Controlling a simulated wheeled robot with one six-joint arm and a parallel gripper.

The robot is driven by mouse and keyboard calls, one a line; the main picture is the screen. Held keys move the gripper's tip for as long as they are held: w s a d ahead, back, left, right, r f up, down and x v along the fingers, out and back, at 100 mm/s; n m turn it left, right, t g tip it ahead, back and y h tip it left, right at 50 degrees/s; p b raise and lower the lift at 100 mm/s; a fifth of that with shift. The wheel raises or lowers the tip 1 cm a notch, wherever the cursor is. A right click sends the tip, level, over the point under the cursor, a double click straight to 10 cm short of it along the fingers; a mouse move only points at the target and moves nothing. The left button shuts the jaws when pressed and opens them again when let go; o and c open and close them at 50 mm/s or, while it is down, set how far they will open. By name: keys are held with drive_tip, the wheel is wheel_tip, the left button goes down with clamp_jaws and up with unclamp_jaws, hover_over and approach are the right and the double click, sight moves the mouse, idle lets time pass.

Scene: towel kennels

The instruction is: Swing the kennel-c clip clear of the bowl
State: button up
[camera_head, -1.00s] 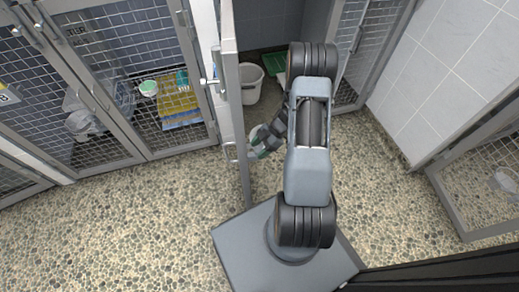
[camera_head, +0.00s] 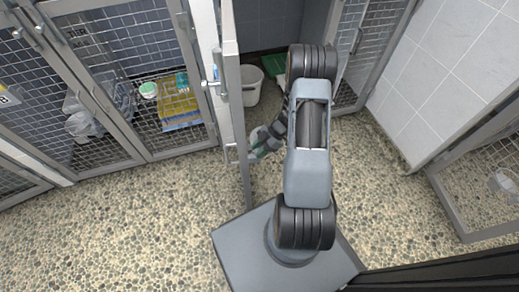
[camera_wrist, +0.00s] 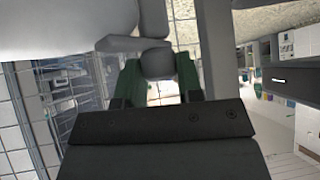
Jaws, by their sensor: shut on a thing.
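My gripper (camera_head: 262,146) is low beside the edge of an open kennel door (camera_head: 238,120), at a small pale fitting on it. In the wrist view its green fingers (camera_wrist: 158,80) are closed around a grey rounded piece with a short lever, which looks like the clip (camera_wrist: 157,60). A large pale rounded shape (camera_wrist: 60,30) fills the upper left of the wrist view; I cannot tell whether it is the bowl. In the head view my arm and gripper hide most of the clip.
A white bucket (camera_head: 251,84) stands inside the open kennel. The left kennel holds a yellow towel (camera_head: 180,112) and a small green-and-white tub (camera_head: 149,90). A tiled wall (camera_head: 450,60) is at the right. The pebbled floor (camera_head: 130,230) at the front left is clear.

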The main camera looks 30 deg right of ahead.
drive_tip(key=shift+s, duration=0.15)
drive_tip(key=m+t+p, duration=0.2)
drive_tip(key=p, duration=0.1)
drive_tip(key=shift+s+a+r+m, duration=0.1)
drive_tip(key=shift+s+r+m, duration=0.05)
drive_tip(key=shift+m, duration=0.25)
drive_tip(key=m+t, duration=0.1)
drive_tip(key=m+t+h+p, duration=0.1)
drive_tip(key=m, duration=0.1)
drive_tip(key=m+t+h+p, duration=0.1)
drive_tip(key=shift+s+a+f+m, duration=0.1)
drive_tip(key=shift+f+m, duration=0.2)
drive_tip(key=m+t+h, duration=0.1)
drive_tip(key=m, duration=0.1)
drive_tip(key=m+t+h+b, duration=0.1)
drive_tip(key=m, duration=0.1)
drive_tip(key=shift+s+a+f+h, duration=0.1)
drive_tip(key=shift+f+h, duration=0.05)
drive_tip(key=shift+h, duration=0.25)
drive_tip(key=m+h+b, duration=0.1)
drive_tip(key=m+h, duration=0.1)
drive_tip(key=m+t+h+b, duration=0.1)
drive_tip(key=m, duration=0.2)
drive_tip(key=shift+a+m+h, duration=0.1)
drive_tip(key=shift+m+h, duration=0.2)
drive_tip(key=shift+h, duration=0.1)
drive_tip(key=o, duration=0.9)
drive_tip(key=shift+t, duration=0.3)
drive_tip(key=shift+r, duration=0.2)
